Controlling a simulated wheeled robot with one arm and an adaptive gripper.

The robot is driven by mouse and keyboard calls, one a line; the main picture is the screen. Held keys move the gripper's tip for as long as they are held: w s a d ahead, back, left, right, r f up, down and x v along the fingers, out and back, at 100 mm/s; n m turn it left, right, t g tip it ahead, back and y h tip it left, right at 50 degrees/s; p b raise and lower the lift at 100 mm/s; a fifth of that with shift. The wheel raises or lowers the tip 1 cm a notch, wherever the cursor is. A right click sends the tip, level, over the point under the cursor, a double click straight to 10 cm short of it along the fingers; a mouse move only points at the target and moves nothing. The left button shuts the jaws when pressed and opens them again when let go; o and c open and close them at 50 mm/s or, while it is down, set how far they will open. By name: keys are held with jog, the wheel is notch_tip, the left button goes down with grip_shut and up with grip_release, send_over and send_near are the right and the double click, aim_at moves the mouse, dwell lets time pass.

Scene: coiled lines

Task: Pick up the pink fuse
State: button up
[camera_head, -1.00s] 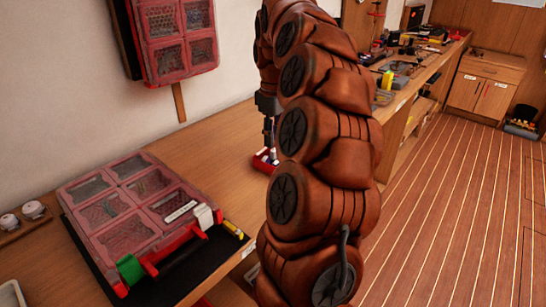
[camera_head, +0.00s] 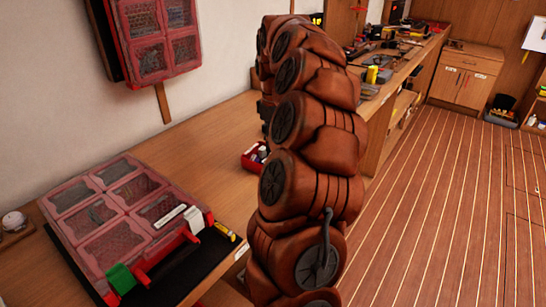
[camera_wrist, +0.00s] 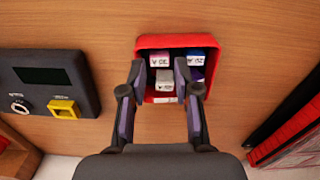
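A small red tray (camera_wrist: 211,92) holds several fuses in the wrist view. A pale pink-lilac fuse (camera_wrist: 160,60) with a white label lies at its upper left and looks like the pink fuse. A grey fuse (camera_wrist: 165,77) is just below it. A blue-topped fuse (camera_wrist: 195,58) and a purple fuse (camera_wrist: 197,75) lie to the right. My gripper (camera_wrist: 159,70) is open, with its fingertips apart over the tray's left and middle part, and nothing is held. The tray also shows in the head view (camera_head: 249,160), partly hidden by my arm. My gripper is hidden there.
A dark device with a screen (camera_wrist: 42,75) and yellow part lies left of the tray. A red-framed compartment case (camera_head: 105,262) sits on the wooden bench (camera_head: 190,140). Another case hangs on the wall (camera_head: 160,40).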

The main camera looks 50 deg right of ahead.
jog(key=shift+s+f, duration=0.1)
jog(key=shift+f, duration=1.7)
jog(key=c, duration=0.5)
jog(key=shift+o, duration=0.2)
